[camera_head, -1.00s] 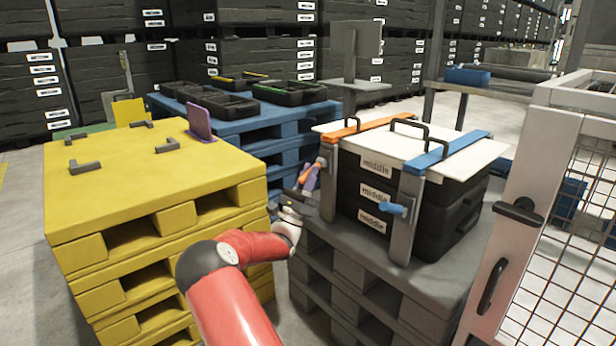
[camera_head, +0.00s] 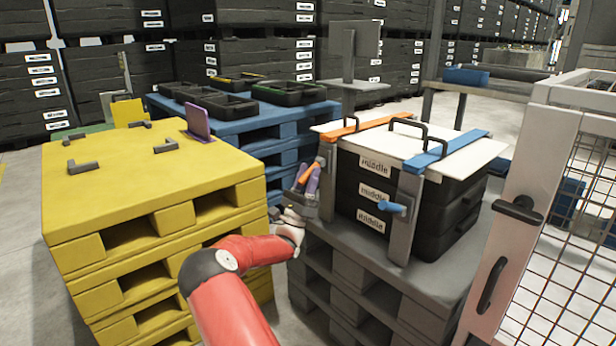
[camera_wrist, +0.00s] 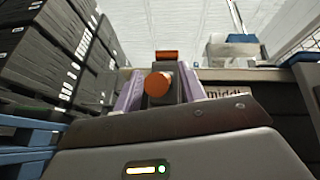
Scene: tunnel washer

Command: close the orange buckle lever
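The orange buckle lever (camera_head: 308,171) sticks out at the left side of the stacked crates, below the orange strap (camera_head: 365,128). My gripper (camera_head: 307,178) is at this lever, with its purple fingers on both sides of it. In the wrist view, the round orange end of the lever (camera_wrist: 158,84) shows between the two fingers (camera_wrist: 160,92). The fingers are apart and no firm grip on the lever shows. A second orange piece (camera_wrist: 167,55) shows above it. Whether the fingers touch the lever is hard to tell.
Black crates (camera_head: 350,190) labelled "middle" stand on a grey pallet (camera_head: 400,285) under a white lid (camera_head: 470,155). A blue strap (camera_head: 450,150) with a blue lever (camera_head: 393,207) is to the right. A yellow pallet stack (camera_head: 100,200) stands left; a mesh gate (camera_head: 570,250) stands right.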

